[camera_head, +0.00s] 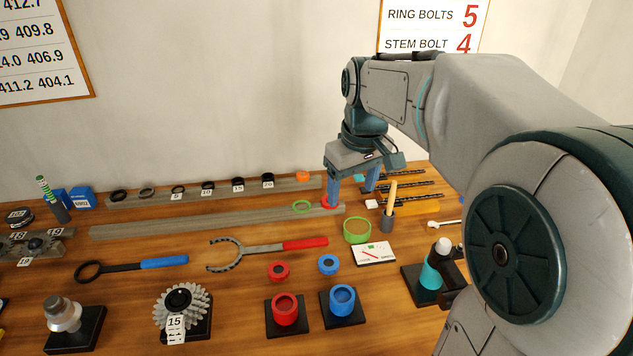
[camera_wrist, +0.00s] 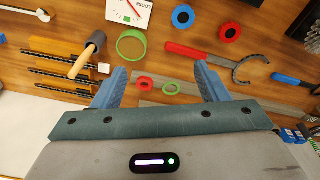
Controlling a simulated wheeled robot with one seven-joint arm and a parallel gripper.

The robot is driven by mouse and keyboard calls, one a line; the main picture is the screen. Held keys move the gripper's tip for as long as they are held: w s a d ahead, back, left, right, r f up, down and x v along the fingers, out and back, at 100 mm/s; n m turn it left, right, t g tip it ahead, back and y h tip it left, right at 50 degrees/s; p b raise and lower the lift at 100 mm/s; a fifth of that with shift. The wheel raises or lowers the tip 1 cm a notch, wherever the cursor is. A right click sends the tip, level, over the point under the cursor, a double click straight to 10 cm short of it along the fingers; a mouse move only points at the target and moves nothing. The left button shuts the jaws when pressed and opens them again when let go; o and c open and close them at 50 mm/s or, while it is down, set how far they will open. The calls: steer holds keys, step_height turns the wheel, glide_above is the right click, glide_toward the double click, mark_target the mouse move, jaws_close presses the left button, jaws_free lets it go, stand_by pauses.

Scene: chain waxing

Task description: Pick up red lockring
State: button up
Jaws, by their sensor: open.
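The red lockring (camera_head: 329,203) is a small ring lying at the right end of a long grey rail (camera_head: 215,221). In the head view my gripper's left finger hides part of it. In the wrist view the red lockring (camera_wrist: 145,84) shows whole, between my open fingers. My gripper (camera_head: 352,192) is open and points down over the back of the table, and nothing is held. In the wrist view my gripper (camera_wrist: 163,70) has the ring nearer its left finger. I cannot tell the exact height above the ring.
A green ring (camera_head: 302,206) lies close to the left of the red lockring. A green-rimmed round dish (camera_head: 357,231) and a pot with a wooden-handled tool (camera_head: 388,215) stand to the right. A red-handled chain whip (camera_head: 268,247) lies in front. A back rail (camera_head: 215,190) carries several black rings.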

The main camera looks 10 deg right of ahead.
steer(key=w+f+n+g+b, duration=0.2)
steer(key=w+n, duration=0.3)
steer(key=w, duration=1.1)
steer(key=f, duration=0.8)
steer(key=shift+w+d+f, duration=0.2)
steer(key=shift+w+d, duration=0.1)
steer(key=shift+d, duration=0.05)
steer(key=f, duration=0.3)
steer(key=a+f, duration=0.1)
steer(key=shift+w+f, duration=0.3)
steer(key=shift+f, duration=0.4)
steer(key=c, duration=1.1)
